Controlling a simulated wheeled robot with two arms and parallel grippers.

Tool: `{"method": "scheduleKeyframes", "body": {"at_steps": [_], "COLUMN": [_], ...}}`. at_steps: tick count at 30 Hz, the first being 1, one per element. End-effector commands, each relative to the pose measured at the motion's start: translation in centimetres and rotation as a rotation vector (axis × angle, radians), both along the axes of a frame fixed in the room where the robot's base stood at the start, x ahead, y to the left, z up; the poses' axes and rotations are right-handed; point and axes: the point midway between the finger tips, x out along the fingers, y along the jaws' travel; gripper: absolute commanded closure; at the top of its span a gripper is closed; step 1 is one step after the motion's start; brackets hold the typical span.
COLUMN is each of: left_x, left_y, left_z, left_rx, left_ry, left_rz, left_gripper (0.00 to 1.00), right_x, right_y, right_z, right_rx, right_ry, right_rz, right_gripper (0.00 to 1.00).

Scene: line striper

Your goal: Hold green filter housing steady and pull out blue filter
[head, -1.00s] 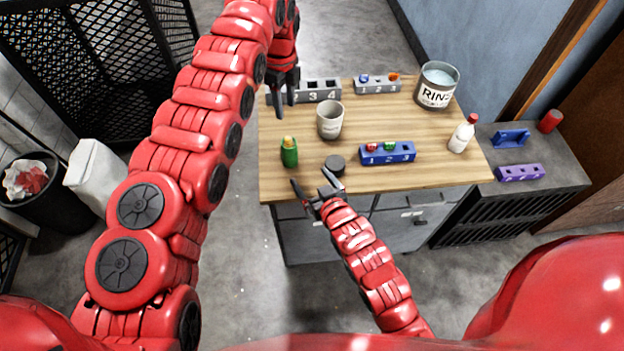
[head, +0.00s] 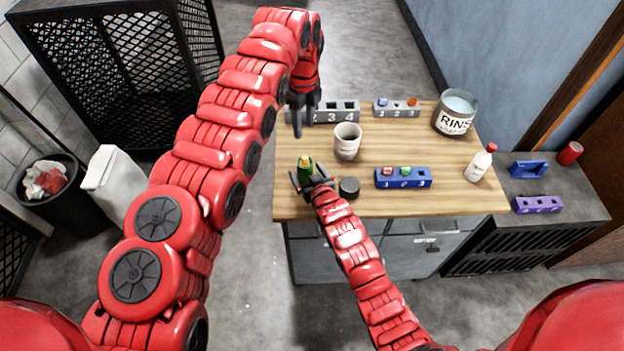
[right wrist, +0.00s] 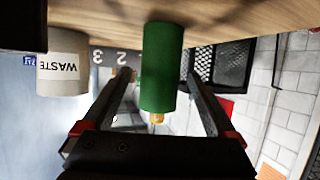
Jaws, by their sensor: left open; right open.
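The green filter housing (head: 306,169) stands upright near the left front edge of the table, with a yellowish tip on top. I cannot make out a blue filter in it. My right gripper (head: 308,187) is open, with its fingers on either side of the housing. In the right wrist view the green cylinder (right wrist: 162,65) lies between the two spread fingers (right wrist: 160,80); I cannot tell whether they touch it. My left gripper (head: 303,117) is open and empty, above the table's back left part by the grey numbered rack.
A white cup (head: 347,142), marked WASTE in the right wrist view (right wrist: 65,68), stands behind the housing. A dark round cap (head: 349,187) lies just right of my right gripper. Further right are a blue rack (head: 417,181), a white bottle (head: 478,166) and a rinse pot (head: 455,114).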

Motion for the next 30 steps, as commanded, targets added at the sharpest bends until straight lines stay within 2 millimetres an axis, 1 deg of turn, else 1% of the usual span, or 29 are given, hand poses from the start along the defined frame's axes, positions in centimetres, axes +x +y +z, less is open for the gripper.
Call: {"method": "scheduleKeyframes", "body": {"at_steps": [1,6,16,17,18,23,24,26,30], "left_x": [0.0,0.0,0.0,0.0,0.0,0.0,0.0,0.0,0.0], "left_y": [0.0,0.0,0.0,0.0,0.0,0.0,0.0,0.0,0.0], "left_z": [0.0,0.0,0.0,0.0,0.0,0.0,0.0,0.0,0.0], "left_rx": [0.0,0.0,0.0,0.0,0.0,0.0,0.0,0.0,0.0], "left_ry": [0.0,0.0,0.0,0.0,0.0,0.0,0.0,0.0,0.0], "left_rz": [0.0,0.0,0.0,0.0,0.0,0.0,0.0,0.0,0.0], "left_gripper": [0.5,0.5,0.5,0.5,0.5,0.5,0.5,0.5,0.5], "right_x": [0.5,1.3,1.6,1.6,1.6,1.6,1.6,1.6,1.6], "right_y": [0.2,0.4,0.5,0.5,0.5,0.5,0.5,0.5,0.5], "right_z": [-0.1,-0.7,-0.7,-0.7,-0.7,-0.7,-0.7,-0.7,-0.7], "right_rx": [0.0,-0.001,-0.001,-0.001,-0.001,-0.001,-0.001,-0.001,0.0], "right_ry": [0.0,0.003,0.001,0.001,0.001,0.001,0.001,0.001,0.0], "right_rz": [0.0,-0.001,-0.001,-0.001,-0.001,-0.001,-0.001,-0.001,-0.001], "right_gripper": [0.08,0.08,0.08,0.1,0.17,0.46,0.53,0.64,0.89]}}
